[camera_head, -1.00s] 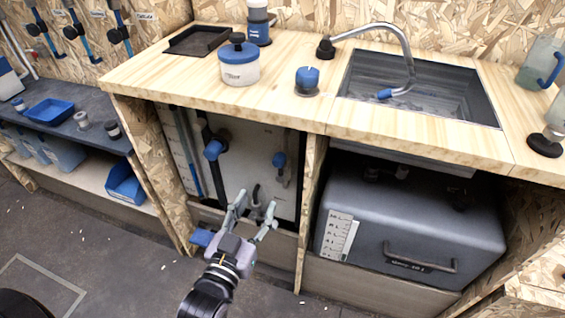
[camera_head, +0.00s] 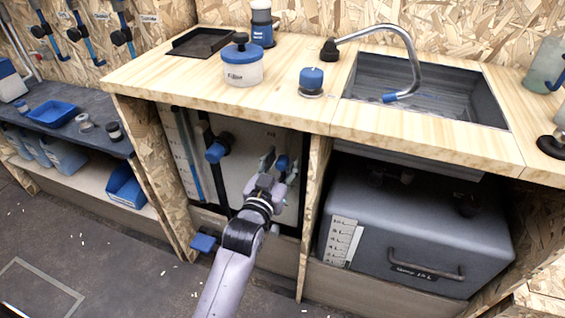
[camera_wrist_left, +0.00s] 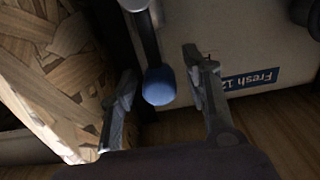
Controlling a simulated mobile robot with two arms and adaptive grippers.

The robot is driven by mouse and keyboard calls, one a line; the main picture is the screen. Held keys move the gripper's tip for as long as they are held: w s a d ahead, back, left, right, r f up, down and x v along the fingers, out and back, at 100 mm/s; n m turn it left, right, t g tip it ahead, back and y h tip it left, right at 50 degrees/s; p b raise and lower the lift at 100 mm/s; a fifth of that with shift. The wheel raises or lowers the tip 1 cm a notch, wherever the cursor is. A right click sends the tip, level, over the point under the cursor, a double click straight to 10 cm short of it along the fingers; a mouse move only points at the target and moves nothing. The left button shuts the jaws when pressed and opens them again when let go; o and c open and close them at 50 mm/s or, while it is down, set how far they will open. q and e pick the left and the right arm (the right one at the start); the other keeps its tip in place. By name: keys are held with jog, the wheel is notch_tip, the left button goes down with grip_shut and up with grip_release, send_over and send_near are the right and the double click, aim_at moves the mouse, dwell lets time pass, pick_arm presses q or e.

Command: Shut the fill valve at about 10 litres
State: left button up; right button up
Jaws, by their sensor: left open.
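A blue-ended lever (camera_head: 281,162), apparently the valve handle, is at the front of the pale fresh-water tank (camera_head: 240,140) under the counter. My left gripper (camera_head: 278,169) is open just in front of it. In the left wrist view the blue lever end (camera_wrist_left: 158,86) hangs between the two open fingers (camera_wrist_left: 163,95), with space on both sides. A blue level tube (camera_head: 190,150) with a scale stands at the tank's left; its figures are too small to read. My right gripper is not in view.
A second blue handle (camera_head: 216,152) sits on a black pipe left of my gripper. A wooden divider (camera_head: 313,200) stands close on its right, with the grey tank (camera_head: 420,225) beyond. The counter edge (camera_head: 230,112) overhangs above. A blue pedal (camera_head: 203,242) is low at left.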

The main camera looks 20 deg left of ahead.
pick_arm(q)
jog(key=shift+c, duration=0.4)
grip_shut()
dwell(0.5)
